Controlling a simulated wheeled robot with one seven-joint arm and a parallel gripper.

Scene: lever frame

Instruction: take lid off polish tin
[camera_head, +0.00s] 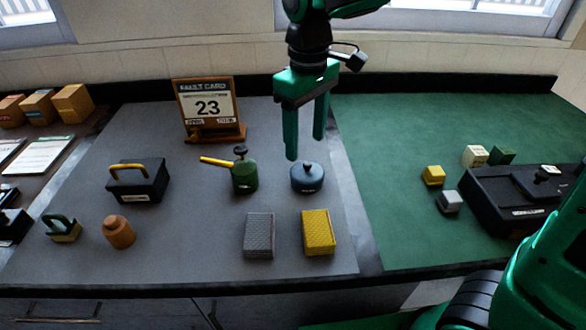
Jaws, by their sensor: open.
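The polish tin (307,184) is a small round dark blue-grey tin standing on the grey mat. Its lid (307,170) sits on top and has a small knob in the middle. My gripper (305,148) hangs above the tin, pointing down, with its two green fingers apart and nothing between them. The left fingertip is lower in the picture, just above and left of the lid. I cannot tell the exact height of the fingertips over the knob.
A green oil can (244,175) with a yellow spout stands left of the tin. A grey block (259,236) and a yellow block (318,232) lie in front. A black device (515,200) sits on the green mat at right.

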